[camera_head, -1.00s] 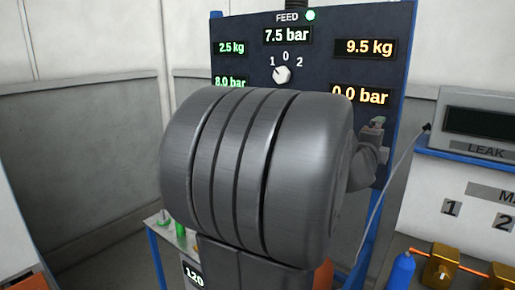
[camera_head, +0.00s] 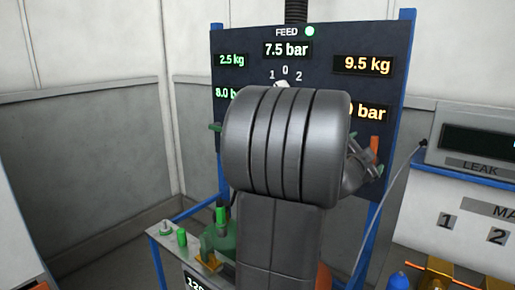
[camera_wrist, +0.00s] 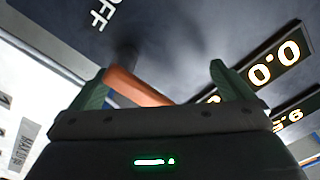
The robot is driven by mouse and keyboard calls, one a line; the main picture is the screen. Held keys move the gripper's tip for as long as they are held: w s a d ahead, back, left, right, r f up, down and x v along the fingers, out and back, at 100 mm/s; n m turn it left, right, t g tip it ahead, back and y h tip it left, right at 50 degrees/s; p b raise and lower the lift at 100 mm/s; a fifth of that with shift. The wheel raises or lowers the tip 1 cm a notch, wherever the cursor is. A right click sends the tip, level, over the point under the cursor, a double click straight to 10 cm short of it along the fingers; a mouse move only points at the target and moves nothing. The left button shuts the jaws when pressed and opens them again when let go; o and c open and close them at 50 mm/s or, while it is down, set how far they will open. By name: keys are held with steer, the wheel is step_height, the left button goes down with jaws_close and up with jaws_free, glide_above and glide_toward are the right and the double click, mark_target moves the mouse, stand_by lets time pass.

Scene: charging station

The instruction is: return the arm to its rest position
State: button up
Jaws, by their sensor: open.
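My arm (camera_head: 285,150) stands in the middle of the head view, its thick rounded link in front of the dark panel (camera_head: 232,40). The link covers part of the knob and of the lower readouts. My gripper shows in the wrist view (camera_wrist: 158,68) with two green fingers spread wide. An orange bar (camera_wrist: 140,88) shows between the fingers, nearer the left one; I cannot tell whether they touch. In the head view the gripper is mostly hidden behind the link, at its right side by an orange piece (camera_head: 375,143).
A low bench with green-topped items (camera_head: 182,237) and a green round bottle stands at the lower left. A white LEAK unit (camera_head: 470,165) and a blue cylinder (camera_head: 399,281) are at the right. A thin hose runs down beside the panel. The left wall area is open.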

steer(key=shift+w+a+f+n+p, duration=0.15)
steer(key=shift+a+f+n+p, duration=0.25)
steer(key=shift+n, duration=0.9)
steer(key=shift+w+a+f+n+p, duration=0.1)
steer(key=shift+w+f+n+p, duration=0.15)
steer(key=shift+n+p, duration=0.7)
steer(key=shift+w+a+f+n+p, duration=0.15)
steer(key=shift+f+n, duration=0.25)
steer(key=shift+n, duration=1.25)
